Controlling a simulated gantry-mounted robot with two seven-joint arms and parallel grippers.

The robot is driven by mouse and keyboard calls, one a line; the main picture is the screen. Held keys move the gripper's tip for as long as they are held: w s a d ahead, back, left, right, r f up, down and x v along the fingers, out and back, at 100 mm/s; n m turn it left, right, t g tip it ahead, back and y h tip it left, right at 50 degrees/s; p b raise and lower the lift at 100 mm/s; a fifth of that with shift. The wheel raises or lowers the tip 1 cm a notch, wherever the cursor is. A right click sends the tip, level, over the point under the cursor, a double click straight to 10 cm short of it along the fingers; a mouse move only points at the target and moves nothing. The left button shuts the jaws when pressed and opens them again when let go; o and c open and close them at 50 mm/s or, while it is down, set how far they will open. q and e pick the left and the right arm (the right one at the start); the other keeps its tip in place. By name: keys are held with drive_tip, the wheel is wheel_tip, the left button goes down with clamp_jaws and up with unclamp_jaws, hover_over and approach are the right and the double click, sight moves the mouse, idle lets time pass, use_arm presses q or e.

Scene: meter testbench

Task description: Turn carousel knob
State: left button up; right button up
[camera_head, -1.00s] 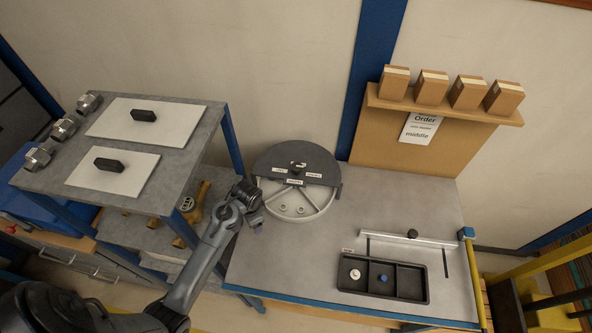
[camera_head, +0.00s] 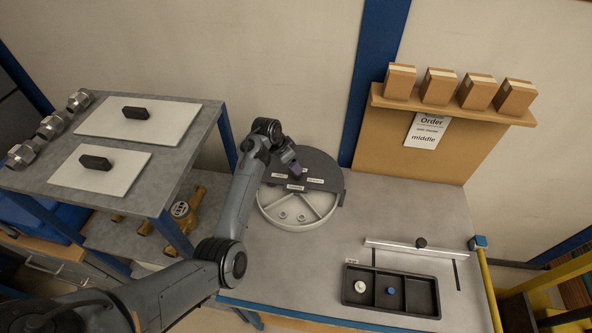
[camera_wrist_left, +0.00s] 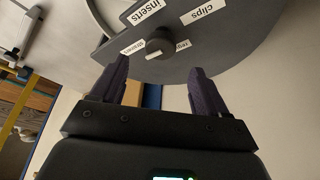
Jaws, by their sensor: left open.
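The carousel (camera_head: 330,170) is a round light grey tray with compartments under a dark grey cover carrying white labels; it stands at the back left of the bench. In the left wrist view, the cover (camera_wrist_left: 235,45) has labels including "inserts" and "clips", and the round dark carousel knob (camera_wrist_left: 158,43) sits among them. My left gripper (camera_head: 297,170) is over the cover and hides the knob in the head view. In the wrist view its open fingers (camera_wrist_left: 158,68) point toward the knob, one to each side, with nothing between them; I cannot tell whether they touch it.
A black tray (camera_head: 427,309) holds a white and a blue piece at the bench front. A bar with a dark knob (camera_head: 421,243) lies behind it. Cartons (camera_head: 438,87) stand on the shelf above an order sheet. A grey rack (camera_head: 190,150) stands left. The bench middle is clear.

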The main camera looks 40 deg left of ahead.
use_arm(q)
drive_tip(key=shift+x, duration=3.4)
drive_tip(key=c, duration=1)
